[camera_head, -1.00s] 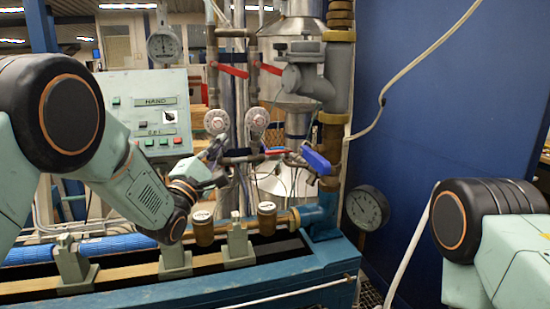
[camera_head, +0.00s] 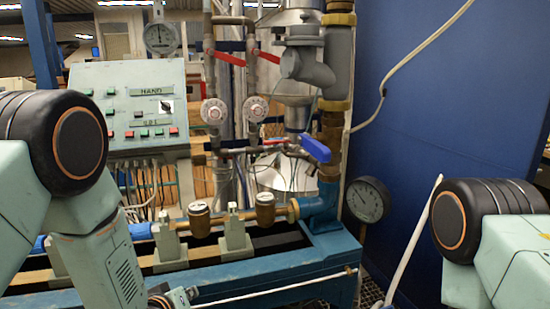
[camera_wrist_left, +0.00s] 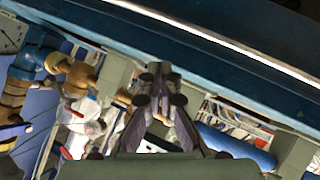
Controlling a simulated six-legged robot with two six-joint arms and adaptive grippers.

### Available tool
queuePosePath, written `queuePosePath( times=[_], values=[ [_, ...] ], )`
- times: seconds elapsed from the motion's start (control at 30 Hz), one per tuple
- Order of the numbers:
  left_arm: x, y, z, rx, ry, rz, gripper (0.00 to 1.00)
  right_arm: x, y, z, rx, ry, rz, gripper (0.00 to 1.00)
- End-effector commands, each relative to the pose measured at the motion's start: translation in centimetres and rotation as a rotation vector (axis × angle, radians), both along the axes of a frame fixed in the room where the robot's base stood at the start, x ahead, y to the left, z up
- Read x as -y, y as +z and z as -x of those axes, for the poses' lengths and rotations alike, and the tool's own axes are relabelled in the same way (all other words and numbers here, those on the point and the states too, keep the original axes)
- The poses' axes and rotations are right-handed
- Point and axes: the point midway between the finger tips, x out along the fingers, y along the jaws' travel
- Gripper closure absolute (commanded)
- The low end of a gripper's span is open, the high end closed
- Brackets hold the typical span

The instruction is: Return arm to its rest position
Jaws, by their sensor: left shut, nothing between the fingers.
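My left arm comes in from the left in the head view and bends down to the bottom edge. My left gripper (camera_head: 180,298) is only partly in frame there, low in front of the blue bench (camera_head: 280,278). In the left wrist view my left gripper (camera_wrist_left: 157,72) points at the bench, with its fingers together and nothing between them. The bench's blue rail (camera_wrist_left: 210,50) crosses that picture, which looks turned over. My right arm shows at the right of the head view, but its gripper is out of frame.
Two brass meters (camera_head: 200,220) sit on a pipe along the bench. A blue-handled valve (camera_head: 316,149), red levers (camera_head: 228,58) and a dial gauge (camera_head: 367,200) stand behind. A control panel (camera_head: 130,105) is at the back left. A white hose hangs before the blue wall (camera_head: 460,110).

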Motion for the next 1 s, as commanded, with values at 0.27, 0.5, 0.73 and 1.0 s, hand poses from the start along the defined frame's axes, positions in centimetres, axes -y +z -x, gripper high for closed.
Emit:
queuePosePath(
  times=[0.27,0.5,0.73,1.0],
  values=[
    [-1.9,-12.3,14.2,-0.385,-0.183,-0.270,1.00,0.0,-3.3,0.0,0.000,0.000,0.000,0.60],
    [-2.9,-19.2,28.3,-0.720,-0.329,-0.345,1.00,0.0,-6.4,0.0,0.000,0.000,0.000,0.60],
    [-3.1,-23.2,37.3,-0.921,-0.339,-0.307,1.00,0.0,-9.4,0.0,0.000,0.000,0.000,0.60],
    [-3.1,-24.0,38.3,-0.944,-0.341,-0.301,1.00,0.0,-9.7,0.1,0.000,0.000,0.000,0.60]
  ],
)
